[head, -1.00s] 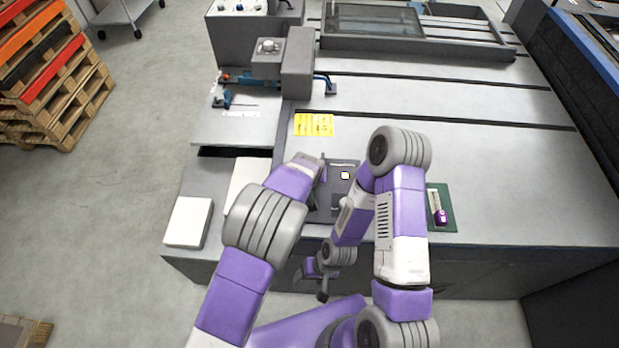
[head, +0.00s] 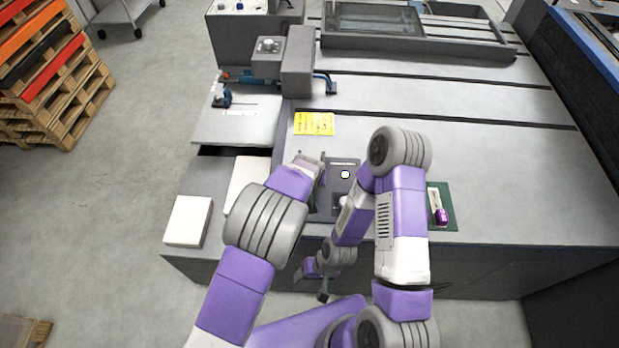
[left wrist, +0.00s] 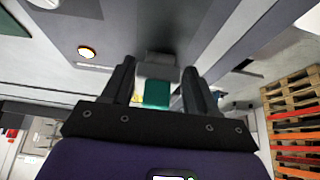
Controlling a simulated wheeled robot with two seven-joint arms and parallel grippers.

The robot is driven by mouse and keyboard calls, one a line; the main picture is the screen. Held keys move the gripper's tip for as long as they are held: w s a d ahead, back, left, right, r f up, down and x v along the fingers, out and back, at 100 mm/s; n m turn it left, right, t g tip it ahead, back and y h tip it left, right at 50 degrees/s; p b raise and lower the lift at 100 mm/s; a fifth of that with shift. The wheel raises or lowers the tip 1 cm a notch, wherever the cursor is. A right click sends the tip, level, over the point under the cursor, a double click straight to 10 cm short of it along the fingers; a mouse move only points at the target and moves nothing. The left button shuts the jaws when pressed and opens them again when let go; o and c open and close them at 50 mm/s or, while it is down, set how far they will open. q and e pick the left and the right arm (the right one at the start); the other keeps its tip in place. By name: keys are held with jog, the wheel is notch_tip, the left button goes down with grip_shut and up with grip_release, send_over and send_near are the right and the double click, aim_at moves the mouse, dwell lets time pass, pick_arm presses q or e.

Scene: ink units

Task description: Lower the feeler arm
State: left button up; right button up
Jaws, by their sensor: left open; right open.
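My left gripper (head: 318,172) is low over the near left part of the machine bed, beside a dark control panel (head: 345,163) with a small pale round lamp (head: 345,174). In the left wrist view its two dark fingers (left wrist: 157,92) are apart, and a teal-green block (left wrist: 157,95) shows between them, not clearly gripped. The lamp glows there too (left wrist: 87,52). My right gripper (head: 318,278) hangs in front of the machine's front face, away from the panel. I cannot tell which part is the feeler arm.
A yellow label (head: 314,124) lies behind the panel. A green mat (head: 447,215) with a purple-ended item is at right. White paper stacks (head: 187,221) are at left. A grey block unit (head: 297,62) stands behind. Pallets (head: 50,80) are on the floor at far left.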

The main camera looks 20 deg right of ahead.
pick_arm(q)
jog(key=shift+w+r, duration=0.15)
jog(key=shift+r, duration=0.35)
jog(key=v, duration=0.6)
jog(key=shift+s+r+p, duration=0.2)
jog(key=shift+s+p, duration=0.2)
jog(key=shift+s, duration=0.1)
jog(key=shift+a, duration=0.15)
